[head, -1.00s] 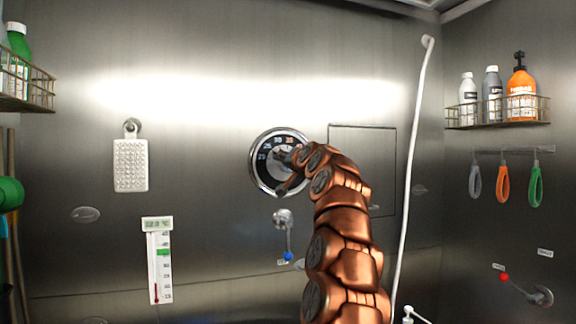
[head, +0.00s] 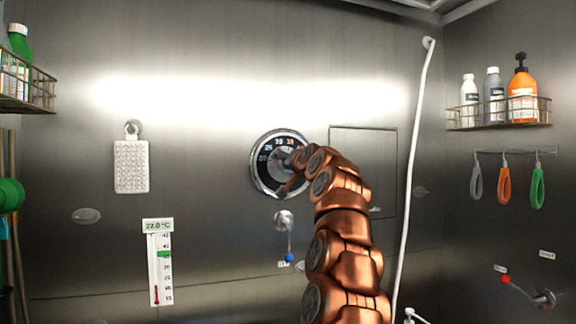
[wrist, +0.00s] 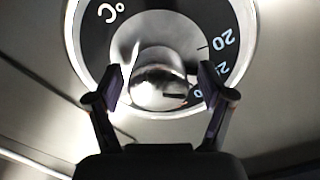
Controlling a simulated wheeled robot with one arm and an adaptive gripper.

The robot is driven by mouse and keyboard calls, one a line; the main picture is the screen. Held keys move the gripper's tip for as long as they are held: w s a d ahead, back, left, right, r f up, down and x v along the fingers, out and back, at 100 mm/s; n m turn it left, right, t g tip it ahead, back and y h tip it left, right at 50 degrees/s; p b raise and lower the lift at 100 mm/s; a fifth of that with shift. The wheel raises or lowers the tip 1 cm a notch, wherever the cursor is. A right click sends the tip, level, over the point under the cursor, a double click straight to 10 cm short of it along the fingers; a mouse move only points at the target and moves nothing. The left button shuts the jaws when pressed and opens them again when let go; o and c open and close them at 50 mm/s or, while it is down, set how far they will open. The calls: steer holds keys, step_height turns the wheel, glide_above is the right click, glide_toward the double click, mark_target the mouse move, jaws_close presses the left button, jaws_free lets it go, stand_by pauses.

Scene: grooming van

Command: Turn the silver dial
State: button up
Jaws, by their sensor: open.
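The silver dial (head: 264,165) is a round, black-faced temperature dial with a chrome rim on the back wall, partly hidden by my arm in the head view. In the wrist view its silver knob (wrist: 160,82) stands at the middle of the face, with "°C" and "20" showing upside down around it. My gripper (wrist: 162,78) is open, with one finger on each side of the knob. I cannot tell whether the fingers touch it. A thermometer (head: 159,268) below left has a display reading 22.0 °C and a green marker on its scale.
A small lever with a blue tip (head: 288,257) sits on the wall just below the dial. A white hose (head: 414,165) hangs to the right of my arm. A wire shelf with bottles (head: 498,112) and a red-tipped lever (head: 506,280) are on the right wall.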

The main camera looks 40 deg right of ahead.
steer(key=shift+s, duration=0.15)
steer(key=v, duration=1.1)
steer(key=shift+s, duration=0.35)
stand_by(0.3)
steer(key=shift+a, duration=0.1)
stand_by(0.4)
